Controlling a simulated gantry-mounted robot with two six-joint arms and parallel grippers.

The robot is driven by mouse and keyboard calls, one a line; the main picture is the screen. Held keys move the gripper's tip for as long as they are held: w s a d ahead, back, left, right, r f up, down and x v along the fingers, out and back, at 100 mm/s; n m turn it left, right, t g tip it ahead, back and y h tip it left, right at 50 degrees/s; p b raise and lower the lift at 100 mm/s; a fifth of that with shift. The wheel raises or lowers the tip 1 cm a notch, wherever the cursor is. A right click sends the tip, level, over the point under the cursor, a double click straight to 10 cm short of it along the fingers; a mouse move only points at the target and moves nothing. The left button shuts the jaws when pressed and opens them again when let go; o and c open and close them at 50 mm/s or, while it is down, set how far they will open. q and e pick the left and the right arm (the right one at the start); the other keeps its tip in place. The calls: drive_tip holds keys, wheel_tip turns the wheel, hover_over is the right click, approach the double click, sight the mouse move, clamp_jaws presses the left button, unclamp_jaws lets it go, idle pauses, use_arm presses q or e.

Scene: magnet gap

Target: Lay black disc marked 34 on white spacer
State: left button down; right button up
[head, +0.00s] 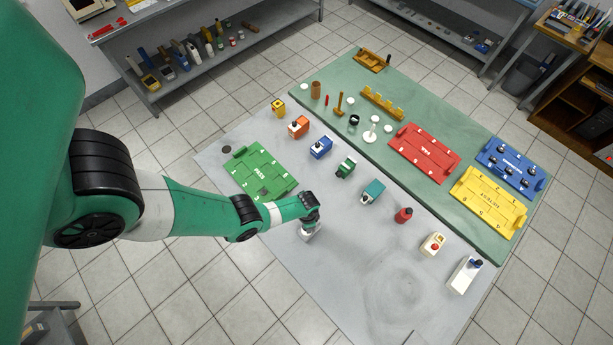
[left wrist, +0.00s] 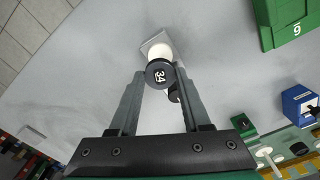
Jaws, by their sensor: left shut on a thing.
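In the left wrist view my left gripper (left wrist: 159,78) is shut on the black disc marked 34 (left wrist: 160,77), with its number facing the camera. A white round piece, apparently the white spacer (left wrist: 160,50), shows just beyond the disc on a pale square base (left wrist: 148,41). The disc overlaps it in this view, and I cannot tell whether they touch. A small dark part (left wrist: 175,94) shows beside the right finger. In the head view my left gripper (head: 311,214) is over the grey table, above the pale base (head: 307,234); the disc is too small to make out there. My right gripper is not in view.
A green tray (head: 243,175) lies left of the gripper on the grey table. Several small coloured devices, including a teal one (head: 373,191) and a red one (head: 403,215), stand in a row behind. Red (head: 425,153) and yellow (head: 490,202) trays lie on the green mat. The front of the table is clear.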

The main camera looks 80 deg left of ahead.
use_arm(q)
drive_tip(key=shift+f, duration=0.1)
idle(0.3)
wheel_tip(320, 180, down, 6)
drive_tip(key=b, duration=0.5)
drive_tip(key=shift+r+b, duration=0.25)
drive_tip(key=shift+b, duration=0.1)
drive_tip(key=shift+f, duration=0.2)
idle(0.6)
drive_tip(key=shift+c, duration=1.4)
unclamp_jaws()
drive_tip(key=c, duration=0.5)
drive_tip(key=shift+r, duration=0.1)
